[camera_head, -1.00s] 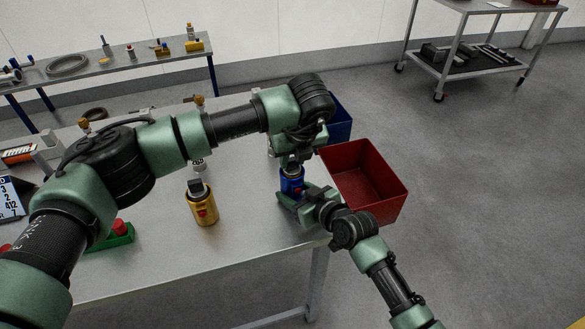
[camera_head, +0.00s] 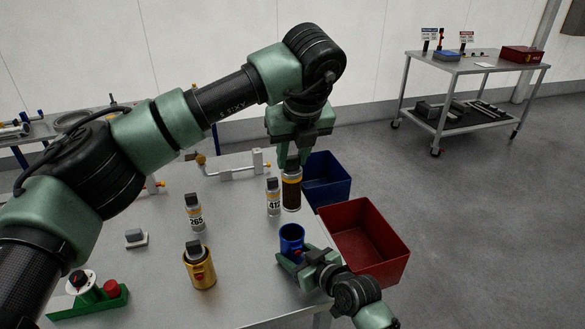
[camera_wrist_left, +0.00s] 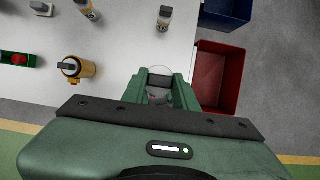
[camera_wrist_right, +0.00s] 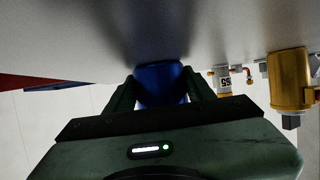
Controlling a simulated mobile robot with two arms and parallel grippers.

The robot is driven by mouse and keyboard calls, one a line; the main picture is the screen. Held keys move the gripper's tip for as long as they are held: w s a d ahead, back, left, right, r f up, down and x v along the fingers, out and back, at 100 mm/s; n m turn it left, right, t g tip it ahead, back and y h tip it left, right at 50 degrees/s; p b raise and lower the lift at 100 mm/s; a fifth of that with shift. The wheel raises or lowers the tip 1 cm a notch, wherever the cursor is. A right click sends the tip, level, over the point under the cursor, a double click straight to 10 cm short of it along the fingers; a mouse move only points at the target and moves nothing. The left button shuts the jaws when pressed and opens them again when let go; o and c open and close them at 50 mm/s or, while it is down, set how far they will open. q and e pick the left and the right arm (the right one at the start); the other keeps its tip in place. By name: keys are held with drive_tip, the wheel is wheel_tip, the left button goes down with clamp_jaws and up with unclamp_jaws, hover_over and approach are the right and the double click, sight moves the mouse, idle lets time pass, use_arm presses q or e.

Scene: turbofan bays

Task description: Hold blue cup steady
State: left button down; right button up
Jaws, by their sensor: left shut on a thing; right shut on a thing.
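The blue cup (camera_head: 291,237) stands upright at the table's right edge with its open top showing. My right gripper (camera_head: 289,260) is shut around its lower part; the right wrist view shows the blue cup (camera_wrist_right: 160,82) between the fingers. The cylinder hangs clear above the cup's rim.
A red bin (camera_head: 365,240) and a blue bin (camera_head: 326,178) stand right of the table. A gold cup (camera_head: 199,268) with a part in it, bottles labelled 265 (camera_head: 194,214) and 412 (camera_head: 273,198), and a green button box (camera_head: 88,303) are on the table (camera_head: 235,290).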

drive_tip(key=o, duration=1.7)
